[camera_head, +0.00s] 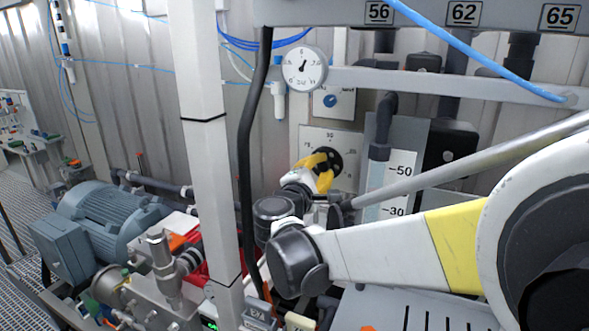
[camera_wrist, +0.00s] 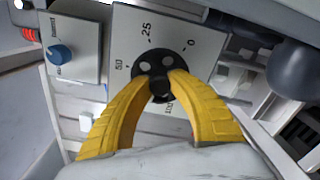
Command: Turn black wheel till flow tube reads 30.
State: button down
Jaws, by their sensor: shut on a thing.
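The black wheel (camera_head: 336,158) is on a pale dial plate on the back wall, left of the flow tube. It also shows in the wrist view (camera_wrist: 150,64), with dial numbers around it. My gripper (camera_head: 321,164) has yellow fingers, which in the wrist view (camera_wrist: 163,84) are shut on the wheel's near side. The flow tube (camera_head: 376,178) is a clear upright tube beside a scale marked 50 and 30. Its lower part looks pale blue, but I cannot tell the exact level. My arm hides the part below 30.
A round white gauge (camera_head: 304,68) hangs above the wheel. A small blue knob (camera_head: 330,100) is on a panel below it. A white post (camera_head: 205,140) and a black hose (camera_head: 247,140) stand left. A blue motor (camera_head: 105,225) stands farther left.

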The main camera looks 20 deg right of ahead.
jog(key=m, duration=0.5)
jog(key=shift+m, duration=0.3)
dwell(0.4)
jog(key=c, duration=1.2)
grip_release()
jog(key=v, duration=1.2)
